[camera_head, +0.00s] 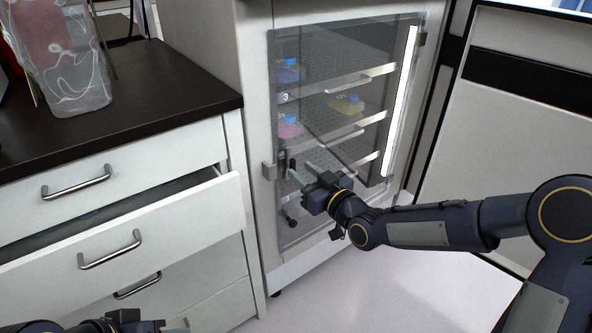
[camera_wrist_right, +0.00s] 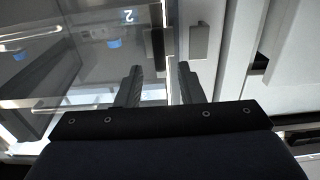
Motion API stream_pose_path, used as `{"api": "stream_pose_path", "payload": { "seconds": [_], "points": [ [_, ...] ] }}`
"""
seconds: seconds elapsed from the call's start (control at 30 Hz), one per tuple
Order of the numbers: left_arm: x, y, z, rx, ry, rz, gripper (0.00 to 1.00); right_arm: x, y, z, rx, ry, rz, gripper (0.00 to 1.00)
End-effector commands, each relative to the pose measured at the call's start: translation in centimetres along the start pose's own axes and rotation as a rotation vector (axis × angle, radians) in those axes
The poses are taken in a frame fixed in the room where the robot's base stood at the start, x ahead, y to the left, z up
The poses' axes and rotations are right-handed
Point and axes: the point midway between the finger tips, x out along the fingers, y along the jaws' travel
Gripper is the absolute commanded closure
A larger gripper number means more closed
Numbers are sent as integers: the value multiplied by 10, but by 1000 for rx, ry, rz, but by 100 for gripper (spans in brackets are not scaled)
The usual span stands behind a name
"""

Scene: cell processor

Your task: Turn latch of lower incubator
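The lower incubator (camera_head: 350,200) has a clear glass door, which looks closed. Its dark upright latch (camera_head: 284,163) sits at the left edge of the door, beside a grey metal block (camera_head: 268,171). My right gripper (camera_head: 301,178) is at the left part of the door, just right of and slightly below the latch. In the right wrist view its two fingers (camera_wrist_right: 161,82) are apart with nothing between them. There the latch (camera_wrist_right: 155,48) lies just beyond the fingertips, and the block (camera_wrist_right: 199,40) to its right. My left gripper (camera_head: 160,326) is low at the bottom left, partly cut off.
A white drawer cabinet (camera_head: 190,150) with a dark top stands at left, one drawer (camera_head: 150,240) pulled out. Bottles with blue (camera_head: 288,70), yellow (camera_head: 348,104) and pink (camera_head: 288,127) show inside the incubator. The floor (camera_head: 350,290) in front is clear.

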Motion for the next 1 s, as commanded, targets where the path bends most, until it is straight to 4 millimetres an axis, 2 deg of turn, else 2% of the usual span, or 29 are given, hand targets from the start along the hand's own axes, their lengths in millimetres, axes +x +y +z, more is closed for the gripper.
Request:
{"api": "stream_pose_path", "payload": {
  "seconds": [0.1, 0.23, 0.57, 0.83, 1.0],
  "points": [
    [3, -2, 2, 0, 0, 0, 64, 18, -1, 1, 0, 1, -1, 65],
    [5, -2, 2, 0, 0, 0, 64, 30, -1, 1, 1, -1, -1, 65],
    [5, -2, 2, 0, 0, 0, 64, 35, 0, 0, 0, -2, 0, 65],
    [5, -2, 2, 0, 0, 0, 64, 34, 0, 0, 0, -2, 0, 100],
    [5, -2, 2, 0, 0, 0, 64, 34, 0, 0, 1, -2, 0, 100]
  ]
}}
